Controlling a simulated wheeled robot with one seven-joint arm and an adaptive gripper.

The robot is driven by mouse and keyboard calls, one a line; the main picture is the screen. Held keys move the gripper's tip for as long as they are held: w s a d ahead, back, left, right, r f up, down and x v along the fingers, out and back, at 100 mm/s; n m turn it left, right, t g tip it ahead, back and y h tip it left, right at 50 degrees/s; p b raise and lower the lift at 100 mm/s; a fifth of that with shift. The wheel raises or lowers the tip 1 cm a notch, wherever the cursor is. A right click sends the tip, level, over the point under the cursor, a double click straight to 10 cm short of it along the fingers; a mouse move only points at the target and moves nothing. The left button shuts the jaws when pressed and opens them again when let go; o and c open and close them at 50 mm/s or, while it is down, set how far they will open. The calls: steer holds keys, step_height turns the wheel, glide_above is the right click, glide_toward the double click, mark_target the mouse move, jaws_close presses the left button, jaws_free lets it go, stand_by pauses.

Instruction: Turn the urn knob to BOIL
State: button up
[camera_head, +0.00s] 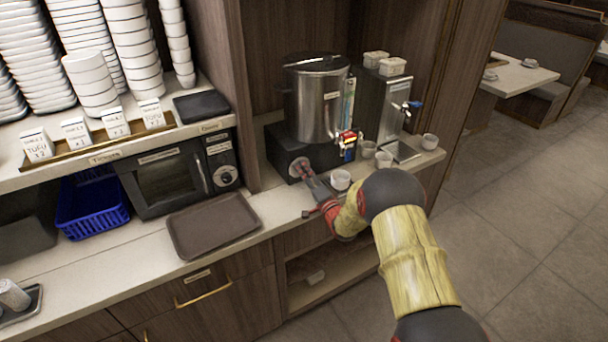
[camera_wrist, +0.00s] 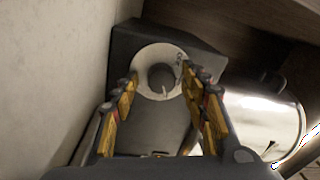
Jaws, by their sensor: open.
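The steel urn (camera_head: 315,100) stands on a dark base box (camera_head: 275,145) on the counter. It also shows at the right of the wrist view (camera_wrist: 262,125). The urn knob (camera_wrist: 160,75) is a dark round knob on a pale dial plate (camera_wrist: 147,57) on the base's front. A light mark shows near the knob's lower edge in the wrist view; the dial lettering is too small to read. My gripper (camera_head: 303,171) is open in front of the base, its fingertips (camera_wrist: 161,84) on either side of the knob. I cannot tell whether they touch it.
A second dispenser (camera_head: 372,105) with a blue-handled tap stands right of the urn. A brown tray (camera_head: 213,225) and a toaster oven (camera_head: 165,175) are to the left. The counter's front edge is close below my gripper.

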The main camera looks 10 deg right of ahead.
steer(key=v, duration=1.2)
steer(key=shift+r, duration=0.1)
stand_by(0.4)
step_height(320, 180, up, 8)
steer(key=d+n+g+h, duration=0.1)
steer(key=n+g+h, duration=0.1)
steer(key=n+h, duration=0.1)
steer(key=s+d+r+n+g+h, duration=0.1)
steer(key=s+r+n+g+h, duration=0.2)
steer(key=s+r, duration=0.6)
steer(key=s+a+n+g, duration=0.2)
steer(key=s+g, duration=0.1)
steer(key=s, duration=1.4)
steer(key=s+a+r+n+g, duration=0.1)
steer(key=s+a+n+g, duration=0.2)
steer(key=s, duration=1.4)
steer(key=shift+r+g+y, duration=0.25)
steer(key=shift+g+y, duration=0.15)
steer(key=shift+g, duration=0.3)
